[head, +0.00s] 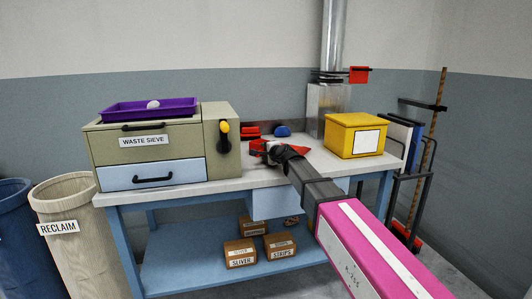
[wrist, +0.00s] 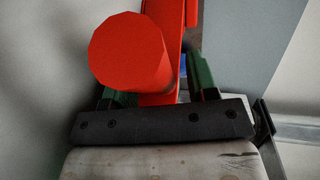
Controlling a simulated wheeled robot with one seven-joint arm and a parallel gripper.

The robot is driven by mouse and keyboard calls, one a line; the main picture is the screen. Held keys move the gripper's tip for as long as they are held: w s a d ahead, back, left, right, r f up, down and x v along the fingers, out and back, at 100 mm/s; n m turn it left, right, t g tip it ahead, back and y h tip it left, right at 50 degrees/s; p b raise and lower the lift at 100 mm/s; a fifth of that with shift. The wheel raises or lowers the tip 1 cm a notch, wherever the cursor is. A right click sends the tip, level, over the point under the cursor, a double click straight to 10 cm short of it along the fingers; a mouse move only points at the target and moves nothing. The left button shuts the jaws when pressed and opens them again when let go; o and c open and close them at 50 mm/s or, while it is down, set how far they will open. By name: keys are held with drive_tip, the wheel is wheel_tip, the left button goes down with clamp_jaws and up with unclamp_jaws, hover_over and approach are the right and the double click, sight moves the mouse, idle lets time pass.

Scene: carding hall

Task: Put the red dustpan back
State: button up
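The red dustpan (head: 260,147) shows at the end of my outstretched arm in the head view, above the bench top. Its shape there is small and partly covered by my gripper (head: 276,153). In the wrist view a thick round red handle end (wrist: 125,55) faces the camera, with a flatter red part running away behind it. The green fingers of my gripper (wrist: 158,88) lie on either side of this red part and seem closed on it. The handle covers part of the left finger, so the contact there is hidden.
The bench (head: 230,184) carries a waste sieve cabinet (head: 190,150) with a purple tray, a yellow box (head: 355,136), a red object (head: 250,131) and a blue object (head: 283,131). A red square (head: 358,75) is by the duct. Bins stand left, a rack right.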

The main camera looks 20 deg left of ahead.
drive_tip(key=shift+s+d+r, duration=0.15)
drive_tip(key=v, duration=1.1)
drive_tip(key=shift+s+d, duration=0.25)
